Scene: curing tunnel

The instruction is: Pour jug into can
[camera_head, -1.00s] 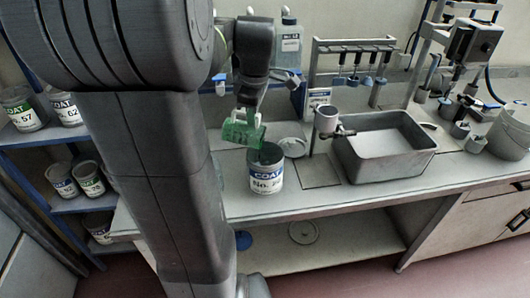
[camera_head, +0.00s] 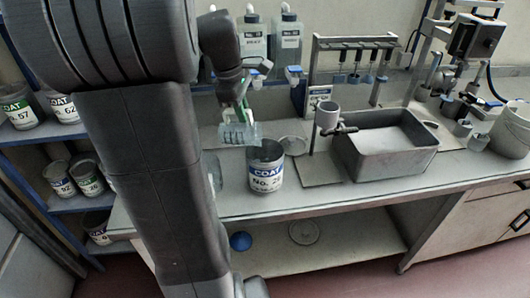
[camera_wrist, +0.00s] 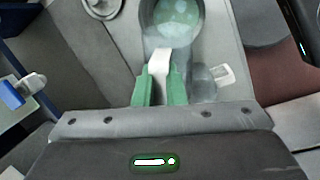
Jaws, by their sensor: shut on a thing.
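The jug (camera_head: 240,134) is clear and see-through, tipped on its side with its mouth end toward the can. My gripper (camera_head: 241,105) is shut on the jug's white handle, also seen between its green fingers in the wrist view (camera_wrist: 160,86). The can (camera_head: 266,172), labelled COAT, stands upright and open on the bench, below and right of the jug. In the wrist view green liquid shows inside the can (camera_wrist: 178,14), beyond the jug (camera_wrist: 168,40). I cannot tell if any liquid is left in the jug.
A round lid (camera_head: 293,145) lies behind the can. A stand with a grey cup (camera_head: 328,117) and a grey basin (camera_head: 385,163) are to the right. Another clear vessel with a white handle (camera_wrist: 222,75) stands nearby. Bottles (camera_head: 288,42) stand behind. Shelved cans (camera_head: 60,180) are left.

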